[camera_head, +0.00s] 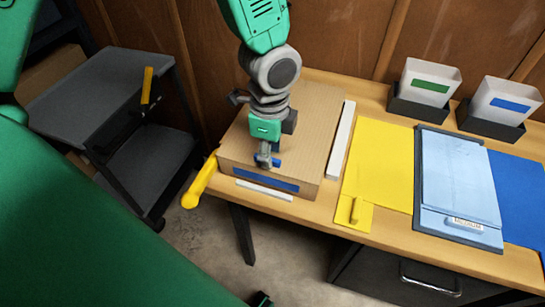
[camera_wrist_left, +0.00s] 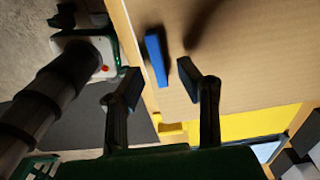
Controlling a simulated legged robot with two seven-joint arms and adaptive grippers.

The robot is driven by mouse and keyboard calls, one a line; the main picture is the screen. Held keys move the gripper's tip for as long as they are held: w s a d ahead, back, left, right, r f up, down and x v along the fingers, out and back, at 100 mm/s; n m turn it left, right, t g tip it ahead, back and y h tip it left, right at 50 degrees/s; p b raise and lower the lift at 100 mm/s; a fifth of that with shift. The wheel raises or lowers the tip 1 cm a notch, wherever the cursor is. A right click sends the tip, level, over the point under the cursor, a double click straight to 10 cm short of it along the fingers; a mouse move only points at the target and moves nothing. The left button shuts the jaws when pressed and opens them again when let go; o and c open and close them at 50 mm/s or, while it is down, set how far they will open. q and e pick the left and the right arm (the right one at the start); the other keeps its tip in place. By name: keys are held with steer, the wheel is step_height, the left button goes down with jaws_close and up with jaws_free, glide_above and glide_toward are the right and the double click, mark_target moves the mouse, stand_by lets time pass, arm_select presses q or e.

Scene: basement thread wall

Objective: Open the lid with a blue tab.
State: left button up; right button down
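A brown cardboard-coloured box with a flat lid (camera_head: 318,125) stands on the wooden table, and the lid looks closed. The lid fills much of the left wrist view (camera_wrist_left: 250,70). A small blue tab (camera_head: 278,162) stands up from the lid near its front edge; it also shows in the left wrist view (camera_wrist_left: 157,60). My left gripper (camera_head: 266,157) points down over the front of the lid, right at the tab. In the left wrist view its two fingers (camera_wrist_left: 163,85) are apart, with the tab seen between and beyond them. Contact cannot be told. My right gripper is not recognisable.
A blue strip (camera_head: 266,180) marks the box's front face. A white bar (camera_head: 341,140) lies right of the box. Yellow (camera_head: 380,165) and blue mats, a light-blue clipboard-like board (camera_head: 458,175) and two bins (camera_head: 428,88) lie further right. A yellow handle (camera_head: 200,182) juts out left; a grey cart (camera_head: 100,90) stands beyond.

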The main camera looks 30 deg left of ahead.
arm_select(q)
steer(key=shift+a+f, duration=0.2)
steer(key=shift+f, duration=0.3)
steer(key=shift+a+f, duration=0.15)
steer(key=shift+f, duration=0.3)
steer(key=shift+d+r, duration=0.1)
steer(key=shift+d, duration=0.3)
steer(key=shift+c, duration=0.8)
steer(key=shift+d, duration=0.15)
jaws_close()
arm_select(e)
steer(key=shift+f, duration=0.1)
